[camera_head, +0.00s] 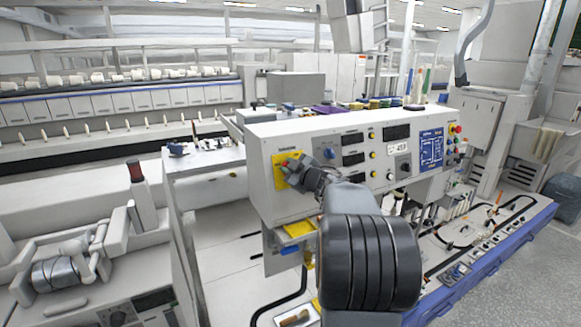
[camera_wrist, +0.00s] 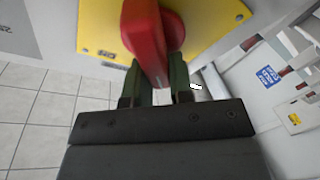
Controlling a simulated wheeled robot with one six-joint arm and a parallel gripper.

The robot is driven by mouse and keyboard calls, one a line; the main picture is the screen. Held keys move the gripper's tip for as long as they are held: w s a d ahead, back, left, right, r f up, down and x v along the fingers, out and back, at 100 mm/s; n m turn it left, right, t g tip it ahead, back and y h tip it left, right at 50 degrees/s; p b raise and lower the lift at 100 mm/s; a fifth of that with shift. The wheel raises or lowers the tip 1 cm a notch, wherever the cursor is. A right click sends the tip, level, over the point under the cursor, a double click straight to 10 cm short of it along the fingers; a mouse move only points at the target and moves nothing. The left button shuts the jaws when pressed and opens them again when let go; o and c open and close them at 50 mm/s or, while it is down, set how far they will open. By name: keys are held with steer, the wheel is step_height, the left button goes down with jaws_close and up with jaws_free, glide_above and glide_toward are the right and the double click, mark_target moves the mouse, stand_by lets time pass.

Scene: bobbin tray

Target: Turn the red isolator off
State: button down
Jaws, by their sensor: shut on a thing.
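The red isolator (camera_wrist: 147,40) is a red rotary handle on a yellow plate (camera_wrist: 95,22), which is screwed to the front of a light grey control panel. In the wrist view the handle's grip runs from the top down between the fingers, slightly tilted. My gripper (camera_wrist: 158,82), with green fingers, is shut on the handle, one finger on each side. In the head view the yellow plate (camera_head: 279,172) is at the left end of the panel, and my gripper (camera_head: 294,168) reaches it from the lower right, hiding most of the handle.
The panel (camera_head: 350,135) carries dark displays, a blue knob (camera_head: 329,153), small buttons and a blue diagram plate (camera_head: 431,149) to the right. Bobbins and spools lie on its top. A blue-edged tray table (camera_head: 480,265) stands at lower right. Open floor shows to the left.

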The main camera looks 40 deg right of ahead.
steer(key=n, duration=0.5)
steer(key=shift+a+f+g+y, duration=0.3)
steer(key=shift+f+g+y, duration=0.05)
steer(key=shift+g+y, duration=0.05)
steer(key=shift+s+a+f+n+g, duration=0.15)
steer(key=shift+n+g, duration=0.1)
steer(key=shift+n, duration=0.6)
steer(key=shift+w+d+f+n+g, duration=0.1)
steer(key=shift+f+n+g, duration=0.1)
steer(key=shift+n, duration=0.7)
steer(key=shift+s+a+f+n+g, duration=0.15)
steer(key=shift+n+g, duration=0.1)
steer(key=shift+n, duration=0.6)
steer(key=shift+d, duration=0.1)
steer(key=c, duration=1)
jaws_free()
steer(key=b+v, duration=0.1)
steer(key=v, duration=1.2)
steer(key=shift+s+d+b, duration=0.15)
steer(key=shift+s+b, duration=0.25)
steer(key=shift+d, duration=0.1)
